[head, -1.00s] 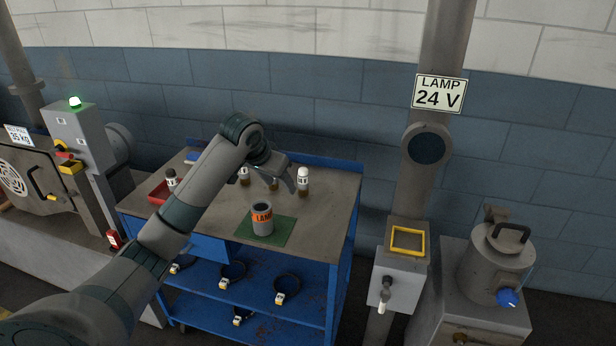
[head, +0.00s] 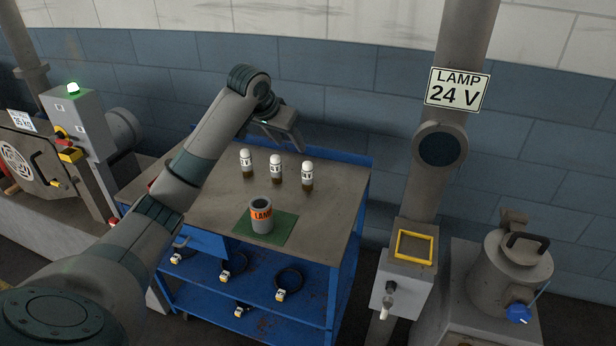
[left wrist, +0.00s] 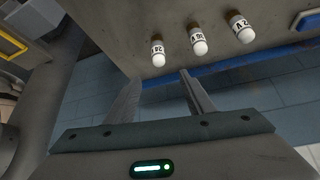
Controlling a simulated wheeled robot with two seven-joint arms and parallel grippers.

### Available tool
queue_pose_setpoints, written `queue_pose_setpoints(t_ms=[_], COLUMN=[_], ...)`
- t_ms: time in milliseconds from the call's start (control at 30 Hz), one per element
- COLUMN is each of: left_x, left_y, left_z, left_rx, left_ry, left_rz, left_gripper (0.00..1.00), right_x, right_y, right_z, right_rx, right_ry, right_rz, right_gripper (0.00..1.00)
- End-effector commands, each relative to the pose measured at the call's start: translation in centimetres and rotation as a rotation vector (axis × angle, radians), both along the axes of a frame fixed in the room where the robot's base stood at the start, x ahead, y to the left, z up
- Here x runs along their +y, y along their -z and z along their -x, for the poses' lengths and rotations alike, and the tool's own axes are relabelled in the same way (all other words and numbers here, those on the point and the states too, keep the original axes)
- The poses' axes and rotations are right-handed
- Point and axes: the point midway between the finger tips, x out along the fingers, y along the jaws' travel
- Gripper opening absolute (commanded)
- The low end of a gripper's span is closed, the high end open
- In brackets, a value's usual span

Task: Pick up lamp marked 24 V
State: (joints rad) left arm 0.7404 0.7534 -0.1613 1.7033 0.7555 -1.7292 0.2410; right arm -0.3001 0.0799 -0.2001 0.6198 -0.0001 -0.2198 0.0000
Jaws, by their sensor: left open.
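The sign reading LAMP 24 V (head: 457,90) is fixed to the grey post. My left gripper (head: 296,142) is open and empty above the cart's back edge, behind and above the bottles. Its parted fingers show in the left wrist view (left wrist: 159,77). My right gripper is not in view.
The blue cart (head: 350,240) has coiled items on its lower shelf. Right of it are the post's grey box with a yellow frame (head: 414,247) and a metal canister (head: 507,268). The cart's front right top is clear.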

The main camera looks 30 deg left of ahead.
Motion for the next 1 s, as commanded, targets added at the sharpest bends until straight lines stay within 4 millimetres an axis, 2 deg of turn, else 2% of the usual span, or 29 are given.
queue_pose_setpoints(t_ms=[167, 700, 1000], left_x=[-0.1, 0.1, 0.2], left_y=[1.6, 9.0, 9.9], left_z=[-1.0, -5.9, -6.4], left_rx=[0.004, 0.002, 0.000], left_ry=[0.000, 0.000, 0.001], left_rz=[0.002, 0.001, -0.001], left_gripper=[0.49, 0.49, 0.49], right_x=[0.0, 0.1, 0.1], right_y=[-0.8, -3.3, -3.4], right_z=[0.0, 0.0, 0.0], right_rx=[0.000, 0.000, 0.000], right_ry=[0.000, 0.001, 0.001], right_rz=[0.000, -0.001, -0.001], right_gripper=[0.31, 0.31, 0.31])
